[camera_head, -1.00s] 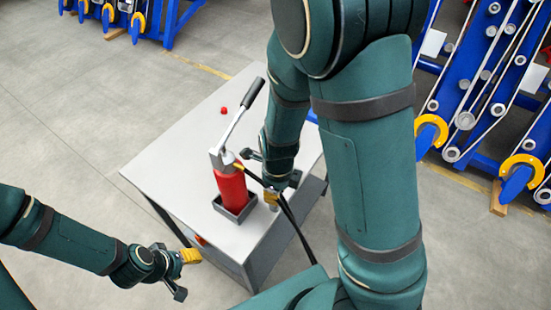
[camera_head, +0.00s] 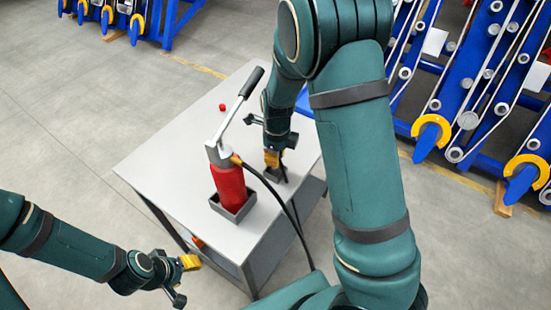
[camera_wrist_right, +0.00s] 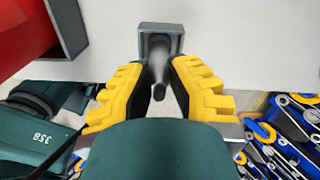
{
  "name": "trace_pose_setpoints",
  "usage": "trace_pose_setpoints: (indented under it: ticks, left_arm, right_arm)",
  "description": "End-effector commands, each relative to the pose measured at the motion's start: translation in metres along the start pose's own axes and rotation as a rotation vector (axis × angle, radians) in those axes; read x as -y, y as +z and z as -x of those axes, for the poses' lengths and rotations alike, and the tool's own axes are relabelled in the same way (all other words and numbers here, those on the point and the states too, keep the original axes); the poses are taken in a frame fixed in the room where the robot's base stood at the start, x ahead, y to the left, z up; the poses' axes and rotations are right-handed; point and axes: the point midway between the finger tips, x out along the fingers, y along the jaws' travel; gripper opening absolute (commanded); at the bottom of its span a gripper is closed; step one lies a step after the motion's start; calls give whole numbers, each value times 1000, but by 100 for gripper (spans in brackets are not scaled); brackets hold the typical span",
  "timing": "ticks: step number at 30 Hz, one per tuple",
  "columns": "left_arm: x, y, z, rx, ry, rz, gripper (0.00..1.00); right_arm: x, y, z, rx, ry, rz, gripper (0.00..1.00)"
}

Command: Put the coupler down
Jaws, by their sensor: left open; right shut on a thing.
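The coupler (camera_wrist_right: 158,76) is a dark grey piece between the yellow fingers of my right gripper (camera_wrist_right: 156,92), which is shut on it. In the right wrist view its far end lines up with a small grey square holder (camera_wrist_right: 174,34) on the table; I cannot tell whether it sits inside. In the head view my right gripper (camera_head: 273,160) points down just above that holder (camera_head: 280,178), and the coupler is mostly hidden. A black hose (camera_head: 290,212) runs from the red hand pump (camera_head: 230,185). My left gripper (camera_head: 186,278) is open and empty, left of the table.
The pump stands in a dark tray (camera_head: 240,213) on the grey table (camera_head: 165,165), its lever rising toward the back. A small red knob (camera_head: 222,107) is on the table's far part. The table's left side is clear. Blue machine frames (camera_head: 465,100) stand at the right.

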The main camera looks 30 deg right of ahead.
Motion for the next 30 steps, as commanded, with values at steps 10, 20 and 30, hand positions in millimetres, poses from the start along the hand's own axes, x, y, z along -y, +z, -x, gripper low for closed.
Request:
trace_pose_setpoints:
  ticks: [10, 20, 30]
  left_arm:
    - [0, 0, -1, -1, 0, 0, 53]
    - [0, 0, -1, -1, 0, 0, 53]
    - [-6, 1, 16, 6, 0, 1, 53]
  right_arm:
    - [0, 0, -3, 0, -1, 0, 26]
    - [0, 0, -3, 1, -1, 0, 44]
    - [0, 1, 41, 4, -4, 2, 44]
